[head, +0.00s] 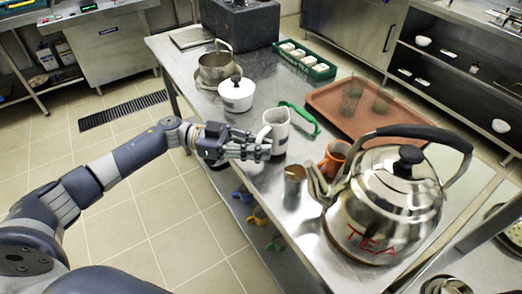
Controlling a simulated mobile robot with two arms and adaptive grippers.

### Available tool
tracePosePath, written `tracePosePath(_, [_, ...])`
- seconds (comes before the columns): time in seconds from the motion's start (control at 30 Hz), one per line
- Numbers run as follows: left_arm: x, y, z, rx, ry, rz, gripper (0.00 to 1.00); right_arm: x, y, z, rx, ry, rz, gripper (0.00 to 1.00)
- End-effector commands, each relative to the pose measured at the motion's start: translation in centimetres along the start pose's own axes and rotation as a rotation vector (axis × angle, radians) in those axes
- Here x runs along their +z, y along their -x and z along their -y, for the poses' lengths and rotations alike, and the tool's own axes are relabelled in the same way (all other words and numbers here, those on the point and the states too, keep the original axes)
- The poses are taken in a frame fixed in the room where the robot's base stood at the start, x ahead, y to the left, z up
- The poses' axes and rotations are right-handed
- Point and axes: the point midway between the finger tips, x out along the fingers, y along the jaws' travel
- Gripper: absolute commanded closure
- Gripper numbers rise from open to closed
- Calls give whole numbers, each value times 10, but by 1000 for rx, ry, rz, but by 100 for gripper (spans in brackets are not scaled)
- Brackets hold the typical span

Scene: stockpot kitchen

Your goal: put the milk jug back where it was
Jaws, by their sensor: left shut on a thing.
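The milk jug (278,126) looks like a white, upright vessel with a dark mark on its side, near the left edge of the steel table (240,130). My left gripper (268,147) reaches in from the left and is shut on its near side. The fingers hide part of the jug's lower left side. Whether its base touches the table cannot be told. My right gripper is not in view.
A green-handled thing (303,117) lies close behind the jug. An orange mug (334,158), a small steel cup (294,187) and a large TEA kettle (385,205) stand nearer. A white lidded pot (236,97), steel pot (215,72) and brown tray (330,107) lie beyond.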

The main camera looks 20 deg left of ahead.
Motion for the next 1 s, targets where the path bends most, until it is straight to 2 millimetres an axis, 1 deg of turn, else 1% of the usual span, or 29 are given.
tracePosePath(0.1, [11,0,1,-2,-1,-4,100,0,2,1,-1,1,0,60])
tracePosePath(0.33, [12,0,0,-1,-4,-4,100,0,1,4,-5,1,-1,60])
tracePosePath(0.47, [16,-1,0,-1,-3,-4,100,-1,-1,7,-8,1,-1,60])
tracePosePath(0.5, [16,0,0,-1,-1,-1,81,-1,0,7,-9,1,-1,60])
tracePosePath(0.57, [16,0,0,-1,-1,-1,67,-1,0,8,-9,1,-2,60])
tracePosePath(0.6, [16,0,0,-1,-1,-1,66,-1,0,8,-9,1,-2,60])
tracePosePath(0.87, [16,0,0,-1,-1,-1,66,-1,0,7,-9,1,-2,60])
tracePosePath(0.97, [12,0,0,-1,-2,-1,66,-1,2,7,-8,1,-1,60])
tracePosePath(1.0, [13,3,0,-2,-1,0,66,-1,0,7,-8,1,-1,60])
